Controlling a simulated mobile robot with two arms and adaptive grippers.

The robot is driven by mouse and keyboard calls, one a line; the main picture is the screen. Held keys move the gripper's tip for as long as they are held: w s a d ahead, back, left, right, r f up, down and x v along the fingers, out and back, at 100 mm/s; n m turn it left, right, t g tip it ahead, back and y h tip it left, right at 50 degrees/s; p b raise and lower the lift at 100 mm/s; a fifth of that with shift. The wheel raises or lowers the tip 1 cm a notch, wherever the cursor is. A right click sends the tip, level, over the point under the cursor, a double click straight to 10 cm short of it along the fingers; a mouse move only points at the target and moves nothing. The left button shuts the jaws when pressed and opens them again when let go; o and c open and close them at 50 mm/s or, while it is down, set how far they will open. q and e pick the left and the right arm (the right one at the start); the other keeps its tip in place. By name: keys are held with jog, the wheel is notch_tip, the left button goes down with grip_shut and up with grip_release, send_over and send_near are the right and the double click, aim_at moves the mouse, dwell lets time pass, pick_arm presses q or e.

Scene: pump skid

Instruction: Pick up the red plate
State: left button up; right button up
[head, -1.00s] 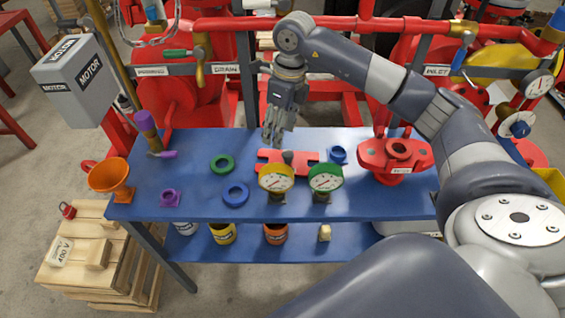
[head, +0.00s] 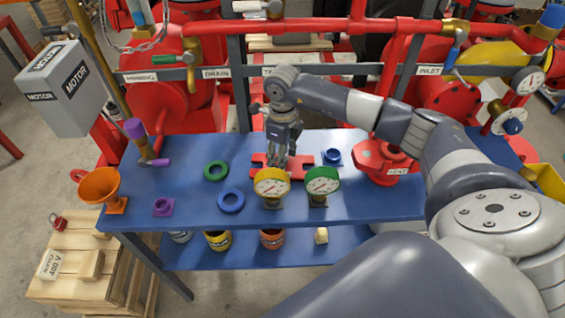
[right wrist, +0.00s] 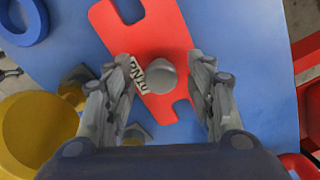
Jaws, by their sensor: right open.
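The red plate (head: 302,164) lies flat on the blue bench, behind the two round gauges. In the right wrist view the plate (right wrist: 148,38) shows slots at its ends, a grey knob (right wrist: 160,76) in its middle and a white label beside the knob. My right gripper (head: 281,164) points down over the plate and hides its middle in the head view. In the right wrist view the open fingers of the gripper (right wrist: 160,62) stand on either side of the knob, with gaps on both sides. My left gripper is not in view.
A yellow gauge (head: 271,184) and a green gauge (head: 322,183) stand just in front of the plate. A blue fitting (head: 332,156) and a red flanged part (head: 388,164) are to the right. Green (head: 215,171) and blue (head: 231,201) rings lie to the left.

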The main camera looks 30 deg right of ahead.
jog(key=shift+f, duration=0.65)
grip_shut()
jog(key=shift+r, duration=0.1)
jog(key=shift+w, duration=0.1)
